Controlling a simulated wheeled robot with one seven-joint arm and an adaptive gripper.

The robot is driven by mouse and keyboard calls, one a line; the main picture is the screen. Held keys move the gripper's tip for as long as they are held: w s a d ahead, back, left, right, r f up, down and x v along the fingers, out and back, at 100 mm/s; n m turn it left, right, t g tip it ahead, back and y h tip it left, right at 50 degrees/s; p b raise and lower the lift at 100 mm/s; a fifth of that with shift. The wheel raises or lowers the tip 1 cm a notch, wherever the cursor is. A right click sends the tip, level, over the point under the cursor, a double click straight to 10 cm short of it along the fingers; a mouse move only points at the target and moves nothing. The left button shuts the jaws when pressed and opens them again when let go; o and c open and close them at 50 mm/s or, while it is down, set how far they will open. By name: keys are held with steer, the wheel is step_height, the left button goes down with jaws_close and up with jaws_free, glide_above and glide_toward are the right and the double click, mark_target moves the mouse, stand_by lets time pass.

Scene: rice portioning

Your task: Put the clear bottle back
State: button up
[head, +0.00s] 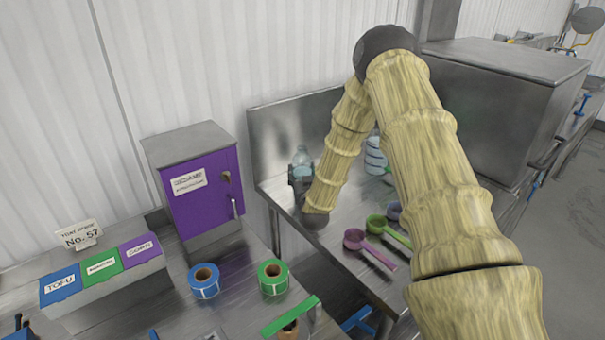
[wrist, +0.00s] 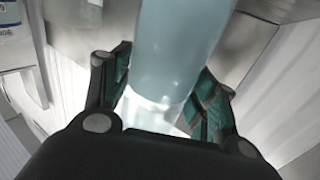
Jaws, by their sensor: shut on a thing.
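The clear bottle (wrist: 180,50) is pale blue and see-through, and fills the middle of the wrist view between my fingers. My gripper (wrist: 165,100) is shut on it, with a dark green pad on each side. In the head view the bottle (head: 301,157) shows only in part, at the left back of the steel counter, beside my gripper (head: 300,178). My arm hides part of that spot. I cannot tell whether the bottle's base touches the counter.
A stack of clear containers (head: 375,155) stands behind my arm. Pink (head: 368,248) and green (head: 388,230) scoops lie on the steel counter (head: 345,230). A purple-doored cabinet (head: 203,190) stands to the left. Blue (head: 204,280) and green (head: 272,276) tape rolls sit in front.

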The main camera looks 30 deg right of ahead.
steer(key=o, duration=1.4)
steer(key=shift+f, duration=0.1)
steer(key=b+v, duration=0.3)
steer(key=v, duration=0.9)
steer(key=shift+b, duration=0.3)
